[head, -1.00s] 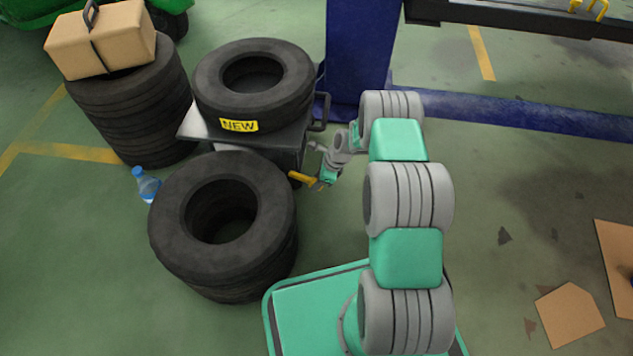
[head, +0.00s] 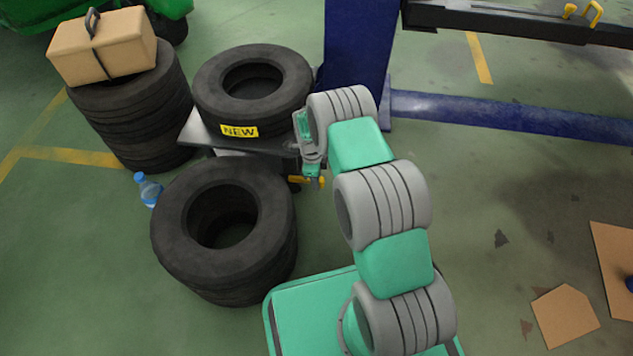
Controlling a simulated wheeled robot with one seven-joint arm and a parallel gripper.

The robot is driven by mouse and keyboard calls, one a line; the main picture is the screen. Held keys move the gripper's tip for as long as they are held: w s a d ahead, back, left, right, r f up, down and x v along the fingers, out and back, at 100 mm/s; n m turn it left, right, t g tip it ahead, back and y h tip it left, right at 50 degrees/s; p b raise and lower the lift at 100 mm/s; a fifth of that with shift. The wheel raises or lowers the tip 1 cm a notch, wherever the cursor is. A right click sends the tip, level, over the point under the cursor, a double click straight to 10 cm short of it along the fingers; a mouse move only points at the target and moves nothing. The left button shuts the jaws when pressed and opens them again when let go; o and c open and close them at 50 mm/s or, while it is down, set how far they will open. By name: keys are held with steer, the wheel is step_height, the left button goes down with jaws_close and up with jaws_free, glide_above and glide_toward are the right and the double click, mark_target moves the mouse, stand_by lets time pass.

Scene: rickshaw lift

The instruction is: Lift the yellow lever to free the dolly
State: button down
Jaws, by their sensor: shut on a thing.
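The yellow lever (head: 297,179) sticks out low on the right side of the dolly. My gripper (head: 314,180) is at the lever's outer end, shut on it; its fingers are small and partly hidden here. The dolly (head: 199,131) has a dark flat top that carries a tyre (head: 253,88) with a yellow "NEW" label. Much of the dolly's body and right side is hidden behind the front tyres and my arm.
A tyre stack (head: 170,222) stands in front of the dolly. Another stack (head: 125,125) with a cardboard box (head: 103,50) on top is behind left. A blue post (head: 355,50) stands behind my arm. The floor at right is mostly clear, with cardboard pieces (head: 566,316).

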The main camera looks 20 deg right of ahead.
steer(key=shift+a+r+g+h+b, duration=0.2)
steer(key=shift+r+g+h+b, duration=0.1)
steer(key=shift+r+h, duration=0.4)
steer(key=shift+f, duration=0.1)
steer(key=c, duration=1.1)
jaws_free()
steer(key=p+v, duration=0.3)
steer(key=v, duration=0.4)
steer(key=shift+w+a+r, duration=0.1)
steer(key=shift+r, duration=0.3)
